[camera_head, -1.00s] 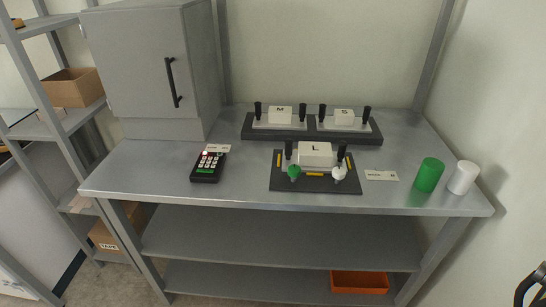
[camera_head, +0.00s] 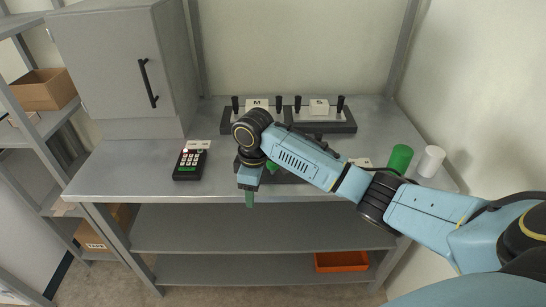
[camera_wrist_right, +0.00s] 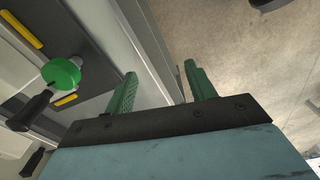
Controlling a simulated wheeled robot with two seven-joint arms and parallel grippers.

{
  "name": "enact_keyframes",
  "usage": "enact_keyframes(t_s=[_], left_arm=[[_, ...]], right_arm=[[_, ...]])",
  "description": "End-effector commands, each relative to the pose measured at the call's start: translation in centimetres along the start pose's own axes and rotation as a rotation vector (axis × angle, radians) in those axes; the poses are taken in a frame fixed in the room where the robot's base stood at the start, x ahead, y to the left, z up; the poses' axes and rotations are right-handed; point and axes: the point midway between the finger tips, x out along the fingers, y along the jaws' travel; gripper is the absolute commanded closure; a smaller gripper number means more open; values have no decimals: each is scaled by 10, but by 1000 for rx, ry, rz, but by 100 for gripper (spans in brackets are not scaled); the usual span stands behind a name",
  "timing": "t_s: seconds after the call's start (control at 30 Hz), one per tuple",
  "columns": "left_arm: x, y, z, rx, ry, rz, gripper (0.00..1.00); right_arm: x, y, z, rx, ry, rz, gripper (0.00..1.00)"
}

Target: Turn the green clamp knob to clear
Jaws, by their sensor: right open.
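The green clamp knob (camera_wrist_right: 61,73) shows in the right wrist view on the dark base plate (camera_wrist_right: 98,30), left of my fingers and apart from them. A black handle lies beside the knob. In the head view only a bit of the green knob (camera_head: 271,165) shows past my arm. My right gripper (camera_head: 250,197) hangs at the front edge of the table, fingers down. In the right wrist view its two green fingers (camera_wrist_right: 160,70) are apart with nothing between them. The block marked L and the white knob are hidden behind my right arm. My left gripper is out of view.
Formers marked M (camera_head: 257,104) and S (camera_head: 319,107) stand at the back. A black keypad (camera_head: 189,164) sits left on the table (camera_head: 125,165). A green cylinder (camera_head: 399,159) and a white cylinder (camera_head: 431,161) stand right. A grey cabinet (camera_head: 115,70) stands back left.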

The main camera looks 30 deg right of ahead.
Motion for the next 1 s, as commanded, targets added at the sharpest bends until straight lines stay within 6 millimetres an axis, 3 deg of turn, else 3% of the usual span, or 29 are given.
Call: enact_keyframes(t_s=[0.1,0.3,0.5,0.67,1.0], left_arm=[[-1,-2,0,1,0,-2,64],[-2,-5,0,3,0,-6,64],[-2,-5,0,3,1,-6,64],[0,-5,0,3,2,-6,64],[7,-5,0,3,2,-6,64]], right_arm=[[-38,39,1,6,-27,10,45],[-107,94,12,37,-56,1,45],[-140,114,22,57,-57,-14,45],[-131,116,24,59,-58,-17,45],[-60,114,28,60,-59,-17,45]])
